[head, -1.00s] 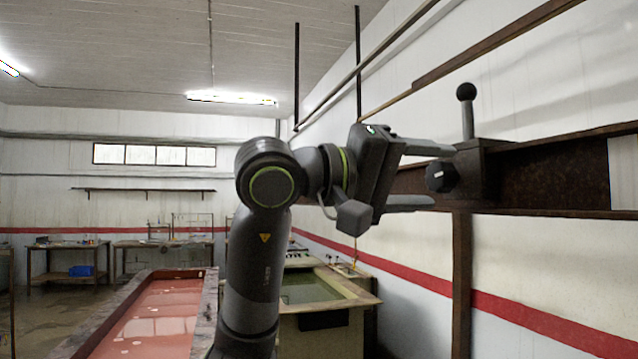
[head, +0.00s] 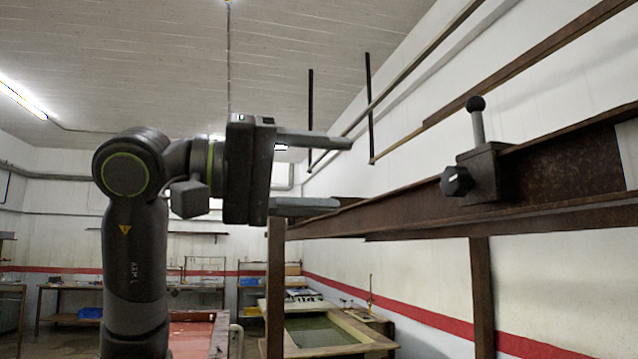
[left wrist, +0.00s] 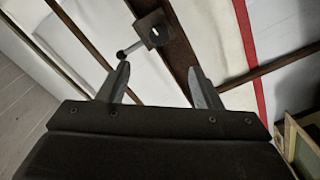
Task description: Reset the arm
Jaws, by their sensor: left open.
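My left gripper (head: 325,174) is open and empty in the head view, its two fingers pointing right. My left arm rises from the bottom left. A dark clamp block (head: 484,172) sits on the rusty rail (head: 400,208) to the right of the gripper. It has an upright lever with a ball knob (head: 476,104) and a black side knob (head: 456,181). A clear gap separates the fingertips from the clamp. In the left wrist view the clamp block (left wrist: 153,30) shows beyond the open fingers (left wrist: 160,85). My right gripper is not in view.
A rusty post (head: 482,290) stands below the rail, and another post (head: 276,280) stands nearer the gripper. A tank with greenish liquid (head: 322,331) and a red-surfaced basin (head: 190,338) lie low behind. Pipes run along the right wall. The space above the arm is open.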

